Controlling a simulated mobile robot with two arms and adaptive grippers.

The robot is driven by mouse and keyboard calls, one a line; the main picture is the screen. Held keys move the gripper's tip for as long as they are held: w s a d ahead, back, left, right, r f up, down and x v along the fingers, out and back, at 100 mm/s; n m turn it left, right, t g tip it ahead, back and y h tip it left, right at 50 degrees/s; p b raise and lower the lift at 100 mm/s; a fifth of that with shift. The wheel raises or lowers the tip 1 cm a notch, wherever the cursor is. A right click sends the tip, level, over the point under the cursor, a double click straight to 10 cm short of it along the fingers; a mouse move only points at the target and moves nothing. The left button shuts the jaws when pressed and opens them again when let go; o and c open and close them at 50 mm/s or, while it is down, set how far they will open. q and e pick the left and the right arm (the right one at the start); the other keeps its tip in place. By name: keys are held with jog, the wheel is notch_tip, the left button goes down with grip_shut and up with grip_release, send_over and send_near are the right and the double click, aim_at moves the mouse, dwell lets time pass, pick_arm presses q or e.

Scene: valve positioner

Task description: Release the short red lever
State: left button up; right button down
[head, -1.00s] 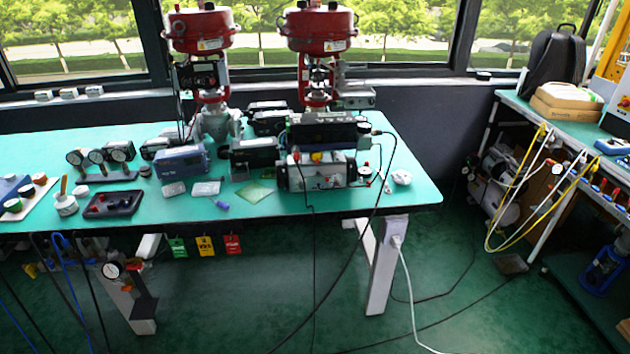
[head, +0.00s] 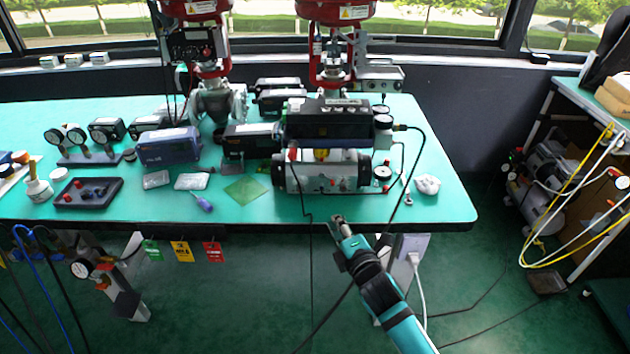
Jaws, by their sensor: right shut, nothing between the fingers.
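The valve positioner (head: 330,122), a black box, sits on top of a silver cylinder unit (head: 345,172) near the front edge of the green table. A small red part (head: 293,155) shows at the unit's left end, and a tiny red spot (head: 343,183) low on its front. I cannot tell which of them is the short red lever. My right gripper (head: 337,219) is shut and empty, in front of the table's edge and below the unit, apart from it. My left gripper is not in view.
Black cables hang from the unit past the table edge (head: 250,227), close to my right arm. A green pad (head: 245,189) and a purple tool (head: 203,203) lie to the left.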

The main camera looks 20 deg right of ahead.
jog(key=shift+n+t, duration=0.3)
jog(key=shift+n, duration=0.2)
jog(key=w, duration=0.3)
jog(key=w+r, duration=0.1)
jog(key=w, duration=0.2)
jog(key=w+r, duration=0.1)
jog(key=w, duration=0.2)
jog(key=shift+w+a, duration=0.3)
jog(key=shift+a, duration=0.05)
jog(key=shift+w, duration=0.6)
jog(key=shift+n+p, duration=0.3)
jog(key=shift+p, duration=0.05)
jog(key=shift+n+p, duration=0.3)
jog(key=shift+p, duration=0.2)
